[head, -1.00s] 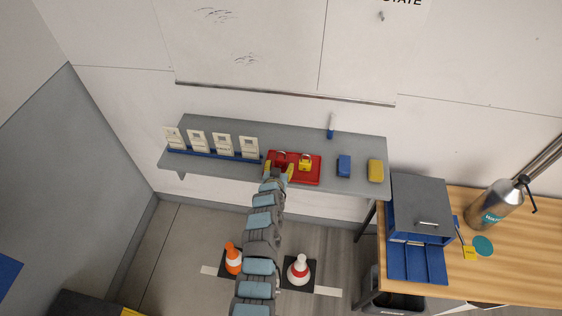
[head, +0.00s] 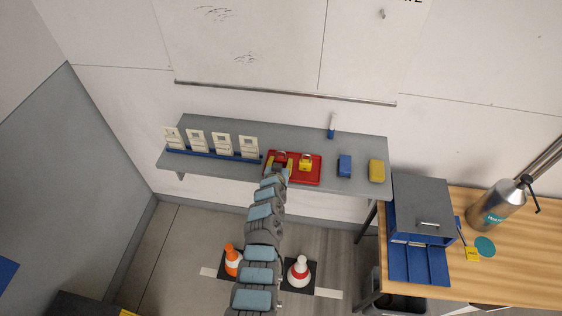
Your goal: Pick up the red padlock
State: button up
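The red padlock (head: 281,155) is at the left end of the red tray (head: 313,181) on the grey wall shelf. Its shackle and upper part show; the rest is hidden by my gripper. The fingers are close together and appear shut on the padlock. I see no clear gap between the padlock and the tray. A yellow padlock (head: 305,163) stands just to the right in the same tray, apart from my gripper.
White cards (head: 222,144) stand in a blue rack left of the tray. A blue block (head: 344,166), a yellow block (head: 376,170) and a marker (head: 331,126) are to the right. A grey box (head: 424,207) and a metal bottle (head: 496,205) stand on the wooden bench. Cones are on the floor below.

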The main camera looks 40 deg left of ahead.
aim_at(281, 158)
jog(key=shift+r+p, duration=0.35)
jog(key=shift+r, duration=0.1)
notch_tip(281, 158, up, 3)
jog(key=shift+f+p, duration=0.1)
jog(key=shift+p, duration=0.8)
jog(key=d+r+b, duration=0.1)
jog(key=d+r, duration=0.8)
jog(key=d, duration=0.5)
jog(key=shift+r, duration=0.15)
jog(key=shift+d, duration=0.15)
